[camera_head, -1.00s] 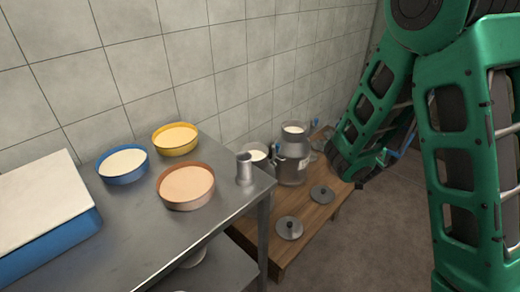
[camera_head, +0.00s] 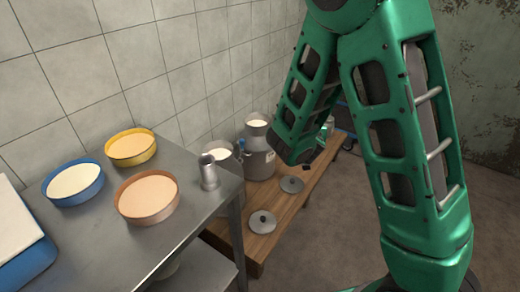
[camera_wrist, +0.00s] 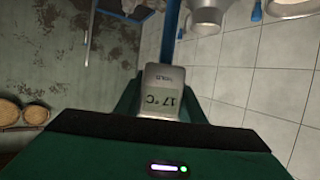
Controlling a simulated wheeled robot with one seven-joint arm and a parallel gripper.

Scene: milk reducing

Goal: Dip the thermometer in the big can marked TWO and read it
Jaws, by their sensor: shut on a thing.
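The thermometer (camera_wrist: 162,98) is a grey box with a display seen upside down, which seems to read 17 °C. My gripper (camera_wrist: 160,108) is shut on it in the wrist view. In the head view the gripper end (camera_head: 312,152) is mostly hidden by my arm, beside the cans and above the low wooden bench. One big grey can (camera_head: 257,160) stands on the bench with pale liquid at its mouth. Its white label is too small to read. Another can (camera_head: 222,158) stands to its left, partly behind the metal table. I cannot tell which is TWO.
Two round lids, a near one (camera_head: 262,222) and a farther one (camera_head: 291,184), lie on the wooden bench (camera_head: 252,243). The metal table (camera_head: 90,235) carries a blue pan (camera_head: 73,185), a yellow pan (camera_head: 131,148), a brown pan (camera_head: 147,198) and a small metal cup (camera_head: 208,173). The floor at right is clear.

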